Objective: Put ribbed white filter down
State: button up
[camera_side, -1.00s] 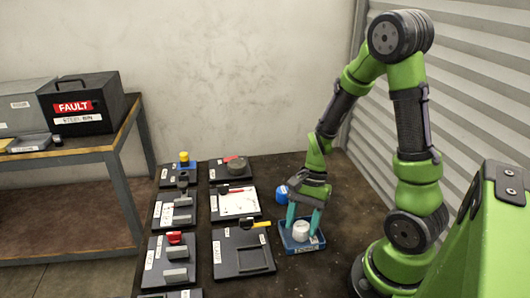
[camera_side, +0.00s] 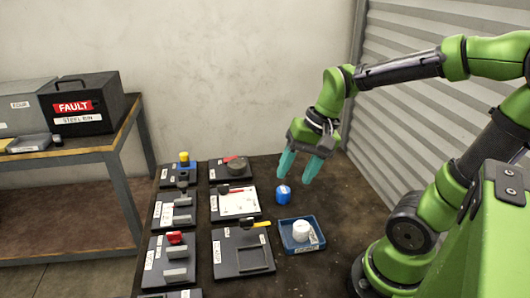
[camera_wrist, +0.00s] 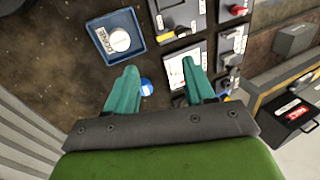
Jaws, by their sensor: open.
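The white filter (camera_side: 301,230) sits upright in a small blue tray (camera_side: 285,246) on the dark table. In the wrist view the filter (camera_wrist: 119,40) shows from above inside the tray (camera_wrist: 138,26), next to a white label. My gripper (camera_side: 297,180) has two teal fingers, spread apart with nothing between them. It is raised above the table, behind the tray and clear of the filter. In the wrist view my gripper's fingertips (camera_wrist: 159,72) are apart, with the tray up and to the left of them.
A blue round object (camera_side: 283,195) stands on the table below my gripper. Several black fixture boards (camera_side: 240,254) fill the table's left side. A black FAULT bin (camera_side: 82,104) stands on a separate bench at the far left. The table's right side is mostly clear.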

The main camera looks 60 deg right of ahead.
jog(key=s+a+r+n+t, duration=0.1)
jog(key=a+r+n+t, duration=0.3)
jog(key=a+r+n, duration=0.1)
jog(key=shift+s+r+n, duration=0.15)
jog(key=shift+n, duration=0.25)
dwell(0.9)
